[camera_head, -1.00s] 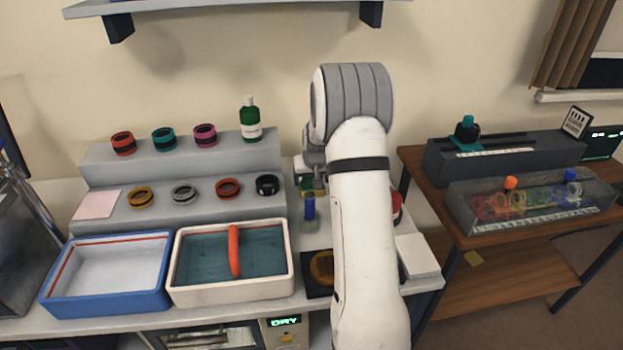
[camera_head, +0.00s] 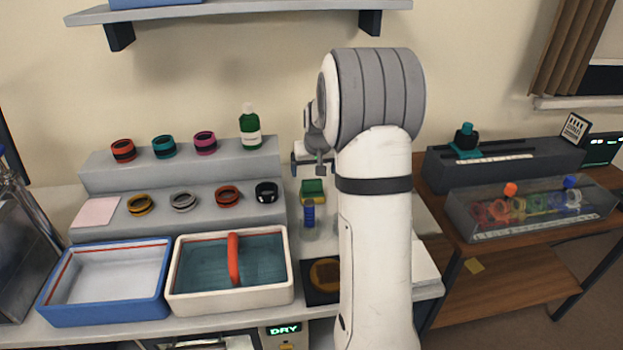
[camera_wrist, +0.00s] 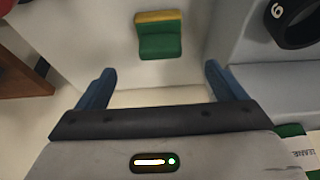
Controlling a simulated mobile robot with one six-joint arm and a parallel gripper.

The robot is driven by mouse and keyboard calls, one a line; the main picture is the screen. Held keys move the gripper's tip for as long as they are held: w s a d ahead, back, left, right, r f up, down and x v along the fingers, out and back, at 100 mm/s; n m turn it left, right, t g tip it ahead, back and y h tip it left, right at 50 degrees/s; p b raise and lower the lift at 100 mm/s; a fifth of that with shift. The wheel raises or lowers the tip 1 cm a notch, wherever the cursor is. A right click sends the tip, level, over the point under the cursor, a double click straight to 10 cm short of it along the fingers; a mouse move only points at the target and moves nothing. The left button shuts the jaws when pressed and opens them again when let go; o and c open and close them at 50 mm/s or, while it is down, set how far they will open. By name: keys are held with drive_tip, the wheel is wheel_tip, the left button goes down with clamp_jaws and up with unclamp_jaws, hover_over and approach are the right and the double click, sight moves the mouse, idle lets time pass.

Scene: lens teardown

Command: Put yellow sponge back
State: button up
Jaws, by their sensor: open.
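A small yellow-and-green sponge block (camera_head: 313,190) is on the white bench, right of the stepped grey rack and behind a blue cylinder. The wrist view also shows the sponge (camera_wrist: 158,40), with a yellow strip along its far edge and green toward me. My gripper (camera_head: 312,165) is above and just behind the sponge in the head view. In the wrist view, the jaws of my gripper (camera_wrist: 158,75) are spread wide and empty, and the sponge lies beyond them, apart from both fingers. My arm covers part of the bench to the right.
The blue cylinder (camera_head: 309,215) stands in front of the sponge. The stepped rack (camera_head: 105,165) holds several rings and a green bottle (camera_head: 250,127). A blue tray (camera_head: 65,312) and a cream tray (camera_head: 230,297) sit in front.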

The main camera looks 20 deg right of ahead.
drive_tip(key=s+a+r+n, duration=0.2)
drive_tip(key=s+a+r, duration=0.5)
drive_tip(key=s+a, duration=0.55)
drive_tip(key=s+a+g, duration=0.1)
drive_tip(key=s+a, duration=0.2)
drive_tip(key=s, duration=0.6)
drive_tip(key=s+a+f+n+g+y, duration=0.1)
drive_tip(key=s+a, duration=0.2)
drive_tip(key=s, duration=0.7)
drive_tip(key=shift+s, duration=0.25)
drive_tip(key=shift+p+v, duration=0.9)
drive_tip(key=shift+v, duration=0.05)
drive_tip(key=shift+w, duration=0.1)
